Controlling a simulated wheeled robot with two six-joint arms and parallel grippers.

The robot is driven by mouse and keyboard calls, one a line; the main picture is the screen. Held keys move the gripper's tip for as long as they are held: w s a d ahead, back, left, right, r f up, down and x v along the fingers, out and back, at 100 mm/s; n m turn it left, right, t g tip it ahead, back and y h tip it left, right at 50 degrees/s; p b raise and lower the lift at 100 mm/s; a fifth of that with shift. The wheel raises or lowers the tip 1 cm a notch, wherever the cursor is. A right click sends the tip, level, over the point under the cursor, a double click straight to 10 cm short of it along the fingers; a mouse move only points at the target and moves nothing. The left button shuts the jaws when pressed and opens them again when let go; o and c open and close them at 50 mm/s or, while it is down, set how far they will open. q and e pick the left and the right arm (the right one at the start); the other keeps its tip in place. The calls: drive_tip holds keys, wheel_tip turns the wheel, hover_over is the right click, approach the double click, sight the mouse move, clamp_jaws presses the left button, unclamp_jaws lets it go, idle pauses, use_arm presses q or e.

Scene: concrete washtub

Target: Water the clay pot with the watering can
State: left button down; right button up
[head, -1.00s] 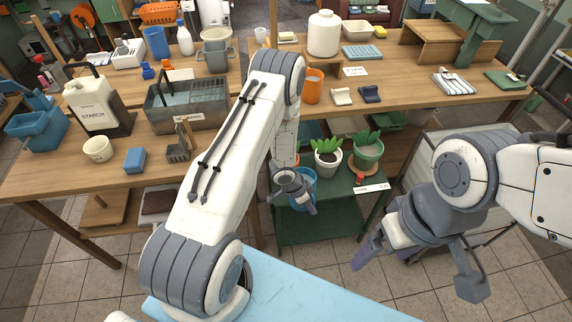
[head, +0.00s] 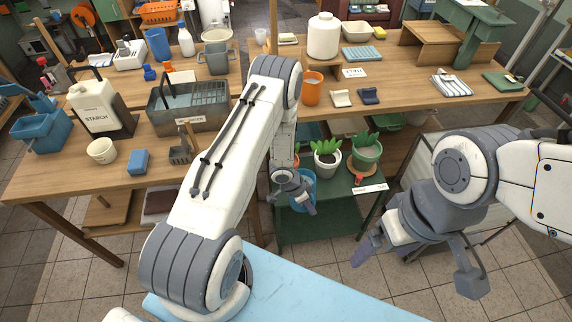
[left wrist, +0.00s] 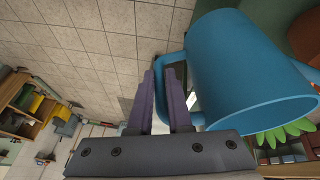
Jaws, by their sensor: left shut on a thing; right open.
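A blue mug-shaped can (head: 304,190) with a side handle hangs beside the green plant stand, partly hidden behind my left gripper (head: 311,206). In the left wrist view the can (left wrist: 245,70) is large and near, and my left gripper (left wrist: 166,80) is shut on its handle. My right gripper (head: 417,268) is open and empty over the floor at the right.
The green stand (head: 318,228) sits below the wooden tables. A small red item (head: 359,179) and a white label (head: 370,188) are at its front. The left table holds a starch jug (head: 95,108), a metal basin (head: 190,106) and a blue block (head: 138,161).

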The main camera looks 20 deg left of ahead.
use_arm(q)
drive_tip(key=shift+r, duration=0.1)
idle(0.5)
drive_tip(key=shift+r+p, duration=0.25)
drive_tip(key=shift+p, duration=0.65)
drive_tip(key=shift+w+r+g+h+p, duration=0.1)
drive_tip(key=shift+r+g+h+p, duration=0.25)
drive_tip(key=shift+p, duration=0.2)
drive_tip(key=shift+f, duration=0.15)
idle(0.5)
drive_tip(key=shift+r+g+h+p, duration=0.25)
drive_tip(key=shift+r+p, duration=0.3)
drive_tip(key=shift+r, duration=0.05)
drive_tip(key=shift+f, duration=0.15)
idle(0.4)
drive_tip(key=shift+f+b, duration=0.6)
drive_tip(key=shift+b, duration=0.05)
